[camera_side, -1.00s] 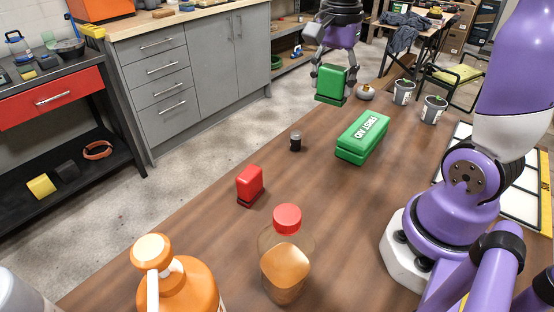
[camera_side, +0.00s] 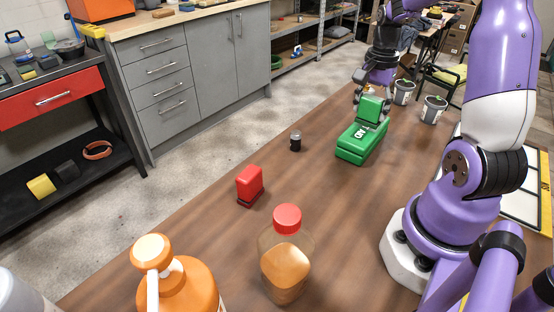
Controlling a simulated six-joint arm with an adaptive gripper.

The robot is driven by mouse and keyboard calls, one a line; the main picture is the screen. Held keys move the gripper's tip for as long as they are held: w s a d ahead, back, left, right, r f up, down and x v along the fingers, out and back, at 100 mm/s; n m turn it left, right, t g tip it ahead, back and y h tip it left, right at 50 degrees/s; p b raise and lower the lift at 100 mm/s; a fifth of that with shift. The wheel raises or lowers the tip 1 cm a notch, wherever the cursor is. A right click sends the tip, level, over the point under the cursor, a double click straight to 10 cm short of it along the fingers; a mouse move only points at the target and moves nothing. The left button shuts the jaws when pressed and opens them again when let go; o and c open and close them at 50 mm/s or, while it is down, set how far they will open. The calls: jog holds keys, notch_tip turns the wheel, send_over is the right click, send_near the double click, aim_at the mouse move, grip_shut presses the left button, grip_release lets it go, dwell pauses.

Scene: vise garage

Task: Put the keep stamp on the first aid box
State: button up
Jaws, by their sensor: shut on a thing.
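The first aid box (camera_side: 352,148) is a long green case with white lettering, lying flat on the wooden table. My gripper (camera_side: 371,92) is shut on a green block-shaped stamp (camera_side: 371,108), which I take for the keep stamp. The stamp is upright over the far end of the box lid and covers part of the lettering. Its lower edge appears to meet the lid, but I cannot tell whether it touches or hovers just above. A red stamp (camera_side: 249,184) of similar shape stands on the table, nearer and to the left.
A small black cylinder (camera_side: 295,141) stands left of the box. Two grey cups (camera_side: 434,109) are beyond it on the right. A red-capped bottle (camera_side: 286,262) and an orange pump bottle (camera_side: 178,285) stand at the front. The table's middle is clear.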

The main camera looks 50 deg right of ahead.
aim_at(371, 98)
jog(key=shift+f, duration=0.35)
jog(key=shift+f, duration=0.15)
jog(key=o, duration=1.1)
jog(key=shift+o, duration=0.2)
jog(key=r, duration=1.2)
jog(key=shift+w+a+r, duration=0.1)
jog(key=shift+a, duration=0.2)
jog(key=s+a+f+n+t, duration=0.2)
jog(key=a+n+t, duration=0.3)
jog(key=a+n, duration=1.3)
jog(key=a, duration=0.3)
jog(key=shift+a+t, duration=0.25)
jog(key=shift+t, duration=0.05)
